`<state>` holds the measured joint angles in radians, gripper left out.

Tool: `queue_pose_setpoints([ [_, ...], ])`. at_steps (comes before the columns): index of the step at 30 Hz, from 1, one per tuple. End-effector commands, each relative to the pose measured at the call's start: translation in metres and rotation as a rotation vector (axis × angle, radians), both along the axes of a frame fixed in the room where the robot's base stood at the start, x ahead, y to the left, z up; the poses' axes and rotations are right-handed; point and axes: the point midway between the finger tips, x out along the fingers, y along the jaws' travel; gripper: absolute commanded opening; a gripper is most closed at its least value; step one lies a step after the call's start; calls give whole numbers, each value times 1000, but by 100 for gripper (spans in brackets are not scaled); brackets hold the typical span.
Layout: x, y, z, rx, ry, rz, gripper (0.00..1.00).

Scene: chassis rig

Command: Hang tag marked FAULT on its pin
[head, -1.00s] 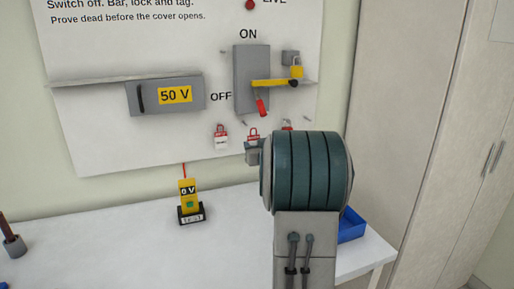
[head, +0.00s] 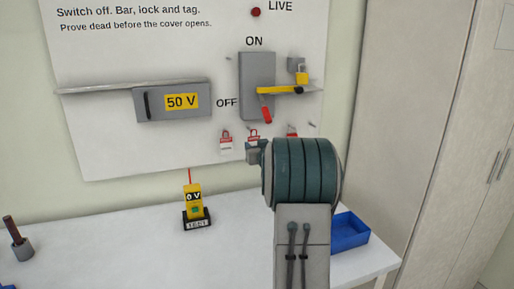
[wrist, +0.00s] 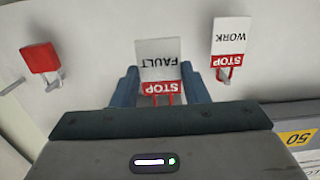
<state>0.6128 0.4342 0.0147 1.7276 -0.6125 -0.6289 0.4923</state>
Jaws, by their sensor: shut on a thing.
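The FAULT tag (wrist: 158,50), white with a red STOP band, appears upside down in the wrist view, between the blue fingers of my gripper (wrist: 160,84). My gripper is shut on it. In the head view my gripper (head: 256,152) is close to the board, and only the tag's red top (head: 253,134) shows above it. A small pin (head: 248,125) shows just above that top. I cannot tell whether the tag's loop is around a pin. The WORK tag (wrist: 231,40) hangs beside it, left of my gripper in the head view (head: 226,142).
On the bench (head: 120,245) stand a yellow tester (head: 194,205) and a blue tray (head: 350,232).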

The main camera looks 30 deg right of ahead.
Motion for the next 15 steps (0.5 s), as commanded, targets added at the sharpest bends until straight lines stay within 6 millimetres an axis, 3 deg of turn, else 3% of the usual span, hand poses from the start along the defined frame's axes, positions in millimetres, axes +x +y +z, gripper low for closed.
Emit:
queue_pose_setpoints([
  [15, 26, -6, 1, 0, 1, 1, 20],
])
